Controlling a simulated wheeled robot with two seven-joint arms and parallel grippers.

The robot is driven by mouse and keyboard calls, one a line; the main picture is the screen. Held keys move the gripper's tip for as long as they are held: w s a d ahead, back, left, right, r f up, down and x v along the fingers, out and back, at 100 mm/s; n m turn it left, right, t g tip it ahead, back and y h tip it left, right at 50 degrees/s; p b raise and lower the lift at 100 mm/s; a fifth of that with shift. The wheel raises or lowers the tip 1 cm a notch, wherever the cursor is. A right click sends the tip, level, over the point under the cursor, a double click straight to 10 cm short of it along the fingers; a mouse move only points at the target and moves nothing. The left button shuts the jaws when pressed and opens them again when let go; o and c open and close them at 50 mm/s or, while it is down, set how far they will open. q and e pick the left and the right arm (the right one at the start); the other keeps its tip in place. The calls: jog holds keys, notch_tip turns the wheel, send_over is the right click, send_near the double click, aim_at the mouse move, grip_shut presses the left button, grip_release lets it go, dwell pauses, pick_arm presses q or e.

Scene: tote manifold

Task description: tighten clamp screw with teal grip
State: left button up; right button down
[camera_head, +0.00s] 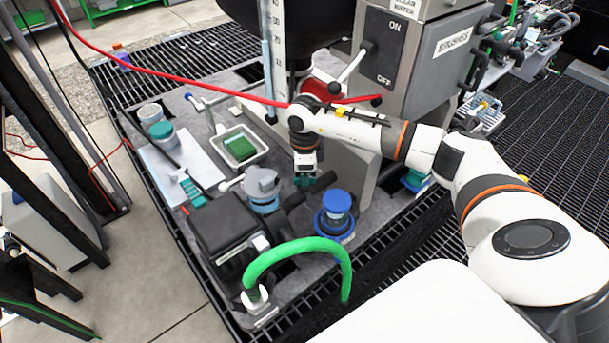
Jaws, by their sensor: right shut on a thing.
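My right gripper (304,178) hangs from its arm, pointing down over the middle of the grey work surface. It is shut on a small teal piece at its fingertips, which looks like the teal grip of the clamp screw. The gripper hides most of it, so the screw's shaft and how far it is turned cannot be seen. Black pipework runs just below and to the left of the gripper. My left gripper is not in view.
A blue-capped fitting (337,206) stands just below right of the gripper. A green hose (300,248) arches from the black box (225,233). A white tray (240,146) with a green pad, a teal-handled brush (190,190) and jars lie left. The grey control box (410,70) stands behind.

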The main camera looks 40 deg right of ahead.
jog(key=m, duration=0.5)
jog(key=shift+m, duration=0.3)
jog(key=m, duration=0.4)
jog(key=shift+m, duration=0.7)
jog(key=c, duration=1.4)
grip_release()
jog(key=shift+c, duration=0.2)
notch_tip(320, 180, up, 8)
jog(key=shift+f, duration=0.2)
